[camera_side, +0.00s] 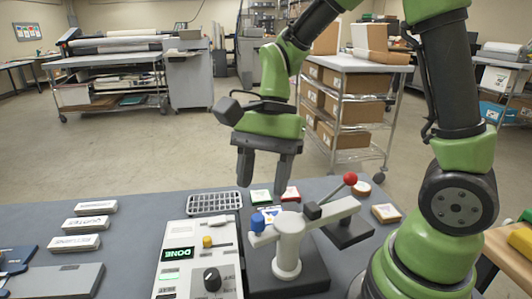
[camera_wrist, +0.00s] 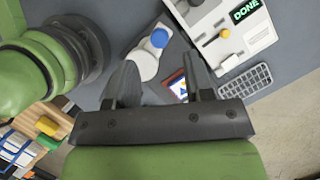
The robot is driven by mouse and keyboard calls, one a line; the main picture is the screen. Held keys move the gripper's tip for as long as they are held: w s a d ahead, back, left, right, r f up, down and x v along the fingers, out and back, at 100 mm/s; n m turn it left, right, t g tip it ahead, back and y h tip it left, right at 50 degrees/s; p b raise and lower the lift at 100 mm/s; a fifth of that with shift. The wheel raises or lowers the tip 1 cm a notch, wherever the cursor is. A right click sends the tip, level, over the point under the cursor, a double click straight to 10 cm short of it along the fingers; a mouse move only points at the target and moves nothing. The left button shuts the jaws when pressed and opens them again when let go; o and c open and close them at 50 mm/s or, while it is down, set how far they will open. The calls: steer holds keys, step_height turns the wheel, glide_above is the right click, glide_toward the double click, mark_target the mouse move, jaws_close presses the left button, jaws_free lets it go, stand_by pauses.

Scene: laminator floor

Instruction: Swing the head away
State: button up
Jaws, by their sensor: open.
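The swing-arm device has a white post (camera_side: 288,250) on a dark base, with a pale arm (camera_side: 337,211) across its top. A red ball handle (camera_side: 350,179) stands up near the arm's right end, over a dark block. A blue cap (camera_side: 257,222) is at the left end; it shows in the wrist view (camera_wrist: 159,38) beside a round white top. My gripper (camera_side: 262,195) is open and empty above and behind the cap end, left of the red ball. In the wrist view its fingers (camera_wrist: 160,62) point toward the white top.
A control box (camera_side: 199,262) with a green DONE display and knobs stands left of the device. Behind it is a grey grid tray (camera_side: 215,203). Small cards and pads lie behind and right. Labelled blocks (camera_side: 91,223) lie far left, with clear bench between.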

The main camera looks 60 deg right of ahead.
steer(key=v, duration=0.4)
steer(key=shift+w+d+r, duration=0.1)
steer(key=shift+d+r, duration=0.05)
steer(key=shift+r, duration=0.1)
steer(key=s+r+n+t+h, duration=0.2)
steer(key=s+r+n+t, duration=0.3)
steer(key=s+n+t, duration=0.3)
steer(key=s+n, duration=0.1)
steer(key=n, duration=0.2)
steer(key=shift+s+d+r, duration=0.25)
steer(key=shift+s+r, duration=0.05)
steer(key=shift+s, duration=0.1)
